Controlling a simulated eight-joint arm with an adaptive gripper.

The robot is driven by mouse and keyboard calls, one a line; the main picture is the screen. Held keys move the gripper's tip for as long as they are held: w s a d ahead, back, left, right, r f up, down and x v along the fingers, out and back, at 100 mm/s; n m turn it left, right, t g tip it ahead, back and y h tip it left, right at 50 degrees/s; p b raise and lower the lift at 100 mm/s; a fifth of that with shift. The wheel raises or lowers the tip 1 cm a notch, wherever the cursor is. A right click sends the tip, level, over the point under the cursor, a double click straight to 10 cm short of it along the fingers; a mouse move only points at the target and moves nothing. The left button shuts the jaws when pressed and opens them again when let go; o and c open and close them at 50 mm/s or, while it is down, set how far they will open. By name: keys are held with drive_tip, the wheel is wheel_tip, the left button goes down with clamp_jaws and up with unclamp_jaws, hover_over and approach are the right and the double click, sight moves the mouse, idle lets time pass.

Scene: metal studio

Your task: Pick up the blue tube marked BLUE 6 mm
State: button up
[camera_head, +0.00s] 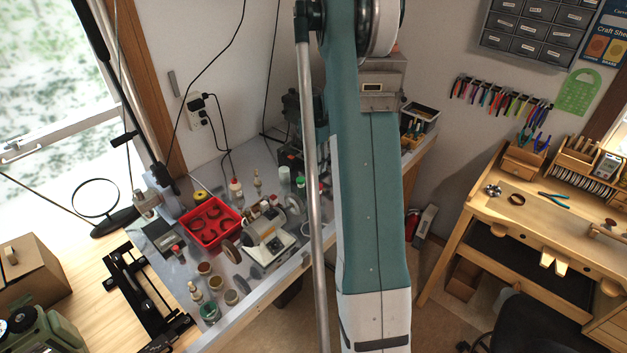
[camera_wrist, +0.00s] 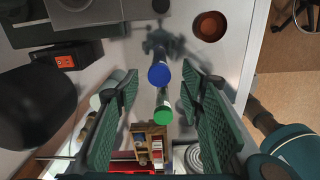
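A round blue cap (camera_wrist: 159,74) shows in the wrist view, seen from its end, with a pale tube body partly visible below it. I take it for the blue tube; no marking is readable. My gripper (camera_wrist: 160,84) is open, its two green ribbed fingers left and right of the blue cap. Neither finger visibly touches it. A green-capped tube (camera_wrist: 163,114) is just below the blue one, also in the space between the fingers. In the head view my arm crosses the middle, and the gripper and the blue tube cannot be made out.
A dark cap (camera_wrist: 161,6) and a reddish-brown round pot (camera_wrist: 209,26) are farther up in the wrist view. A black box with an orange switch (camera_wrist: 66,62) is at left. In the head view, a red tray (camera_head: 211,241) sits on the cluttered grey bench; a wooden workbench (camera_head: 527,215) is right.

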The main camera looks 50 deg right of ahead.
sight(313, 178)
drive_tip(key=shift+f+p, duration=0.3)
drive_tip(key=shift+f, duration=1.85)
drive_tip(key=c, duration=1)
